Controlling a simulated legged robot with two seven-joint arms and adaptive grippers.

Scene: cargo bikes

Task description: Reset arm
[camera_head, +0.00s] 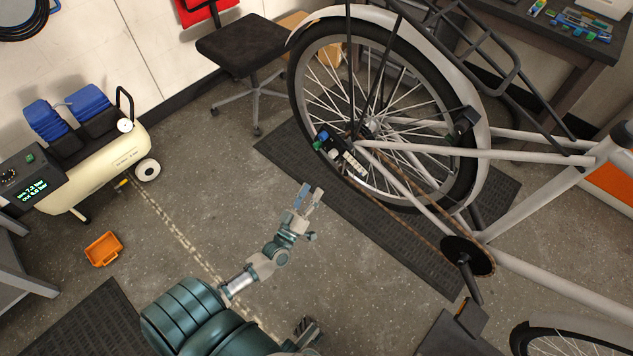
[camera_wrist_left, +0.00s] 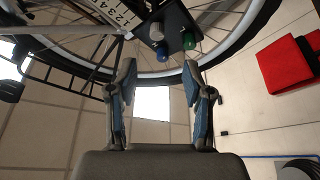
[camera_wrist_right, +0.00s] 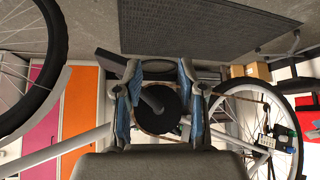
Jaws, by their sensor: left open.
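My left gripper (camera_head: 309,196) is open and empty in front of the bike's rear wheel, over the floor mat. In the left wrist view its two fingers (camera_wrist_left: 160,74) stand apart with nothing between them. My right gripper (camera_head: 306,330) shows only partly at the bottom of the head view. In the right wrist view its fingers (camera_wrist_right: 157,72) are apart; a dark round part shows between them, apparently behind. The bike (camera_head: 530,150) stands at the right. A small device with blue and green knobs (camera_head: 338,152) is at its rear wheel hub and also in the left wrist view (camera_wrist_left: 178,28).
An air compressor (camera_head: 105,165) with a lit display stands at the left. An orange bin (camera_head: 103,249) lies on the floor. A black chair (camera_head: 243,45) and a workbench (camera_head: 540,30) are at the back.

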